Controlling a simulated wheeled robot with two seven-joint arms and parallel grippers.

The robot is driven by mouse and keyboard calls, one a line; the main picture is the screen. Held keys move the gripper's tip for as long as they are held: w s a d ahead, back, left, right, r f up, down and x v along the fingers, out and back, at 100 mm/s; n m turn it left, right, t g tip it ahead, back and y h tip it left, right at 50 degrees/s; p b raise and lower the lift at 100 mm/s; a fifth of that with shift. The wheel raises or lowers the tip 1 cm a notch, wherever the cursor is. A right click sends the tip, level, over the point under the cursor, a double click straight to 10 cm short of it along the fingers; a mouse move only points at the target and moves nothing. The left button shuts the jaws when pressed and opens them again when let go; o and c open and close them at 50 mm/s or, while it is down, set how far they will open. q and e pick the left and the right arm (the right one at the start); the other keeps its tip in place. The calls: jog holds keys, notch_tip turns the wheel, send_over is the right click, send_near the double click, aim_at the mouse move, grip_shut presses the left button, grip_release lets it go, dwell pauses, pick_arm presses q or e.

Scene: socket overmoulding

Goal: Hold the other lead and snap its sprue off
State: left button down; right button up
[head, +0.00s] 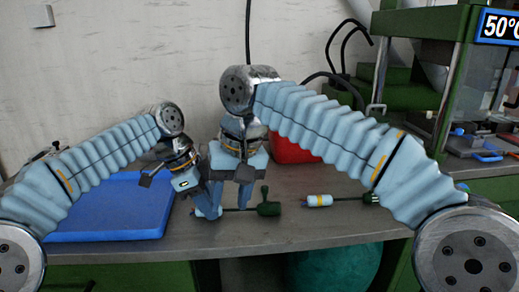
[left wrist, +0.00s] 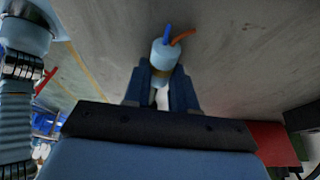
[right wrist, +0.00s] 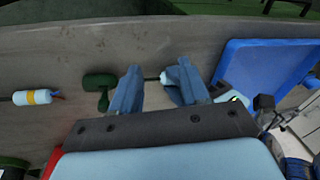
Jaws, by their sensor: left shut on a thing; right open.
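My left gripper (head: 207,210) is shut on one lead, whose white end with blue and orange wires (left wrist: 165,53) shows between its fingers in the left wrist view. In the head view a thin dark length runs right from there to a dark green moulded end (head: 268,208), with a green sprue (head: 264,191) standing up from it. The green end also shows in the right wrist view (right wrist: 99,80). My right gripper (right wrist: 153,88) is open, its fingers either side of the thin length, left of the green end in the head view. I cannot tell whether they touch it.
Another lead, white with a yellow band (head: 320,200), lies on the grey bench (head: 300,225) to the right. A blue tray (head: 110,235) lies at the left, close to my left arm. A red container (head: 290,150) stands behind my right gripper. A green-framed machine (head: 455,90) stands at the right.

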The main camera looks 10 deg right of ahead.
aim_at(266, 186)
jog(key=w+d+r+m+t+h, duration=0.2)
jog(key=d+r+m+t+h, duration=0.15)
jog(key=d+r+m, duration=0.35)
jog(key=shift+n, duration=0.4)
jog(key=x, duration=1)
jog(key=shift+w+a+f, duration=0.3)
jog(key=shift+f, duration=0.05)
grip_shut()
jog(key=c, duration=0.7)
grip_release()
jog(key=shift+c, duration=0.2)
grip_shut()
jog(key=shift+d, duration=0.15)
